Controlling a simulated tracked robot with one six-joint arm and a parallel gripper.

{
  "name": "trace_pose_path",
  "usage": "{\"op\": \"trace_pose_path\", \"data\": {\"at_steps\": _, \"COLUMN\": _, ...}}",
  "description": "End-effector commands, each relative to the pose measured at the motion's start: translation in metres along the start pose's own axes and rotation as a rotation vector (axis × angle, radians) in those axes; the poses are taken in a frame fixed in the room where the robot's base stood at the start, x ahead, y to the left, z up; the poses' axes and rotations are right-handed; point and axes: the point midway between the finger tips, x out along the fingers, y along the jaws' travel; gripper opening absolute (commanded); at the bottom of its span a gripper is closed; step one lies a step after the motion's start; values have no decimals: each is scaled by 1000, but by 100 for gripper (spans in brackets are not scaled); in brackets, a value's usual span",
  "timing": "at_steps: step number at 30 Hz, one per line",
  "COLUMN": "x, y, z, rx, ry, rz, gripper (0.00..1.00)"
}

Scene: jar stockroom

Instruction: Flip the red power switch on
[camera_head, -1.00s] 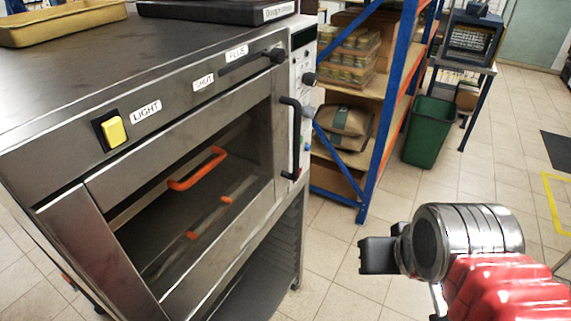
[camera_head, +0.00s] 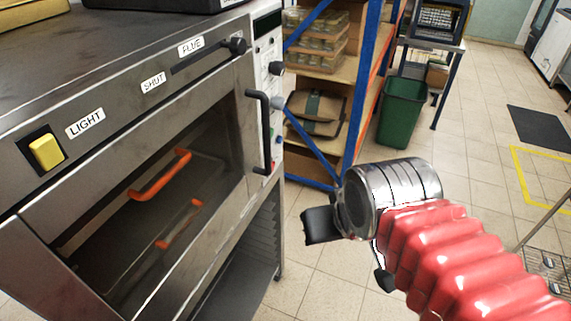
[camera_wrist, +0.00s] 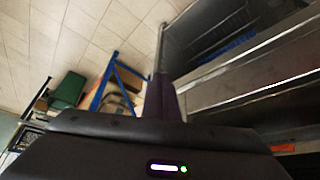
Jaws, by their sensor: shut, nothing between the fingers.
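The steel oven (camera_head: 215,118) stands at the left in the head view. Its narrow control panel (camera_head: 268,70) shows on the right-hand side. A tiny red spot (camera_head: 272,169) shows low on that panel, near the lower end of the black door handle (camera_head: 259,130). It may be the red power switch, but it is too small to tell its position. My gripper (camera_head: 318,226) is shut and empty, in front of and to the right of the oven, apart from it. Its closed fingers also show in the wrist view (camera_wrist: 162,98).
A yellow switch (camera_head: 46,151) labelled LIGHT and a flue slider (camera_head: 237,45) are on the oven front. A blue and orange shelf rack (camera_head: 364,85) stands behind, with a green bin (camera_head: 402,112) beside it. The tiled floor (camera_head: 470,190) at the right is largely clear.

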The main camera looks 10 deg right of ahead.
Motion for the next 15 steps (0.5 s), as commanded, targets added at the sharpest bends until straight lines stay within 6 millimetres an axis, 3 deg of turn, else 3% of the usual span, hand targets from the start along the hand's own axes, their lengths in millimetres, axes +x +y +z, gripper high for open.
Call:
{"op": "trace_pose_path", "data": {"at_steps": 8, "x": 10, "y": -10, "z": -11, "rx": 151, "ry": -60, "rz": -43, "gripper": 0}}
{"op": "trace_pose_path", "data": {"at_steps": 15, "x": 31, "y": -17, "z": -35, "rx": 458, "ry": -170, "rz": -121, "gripper": 0}}
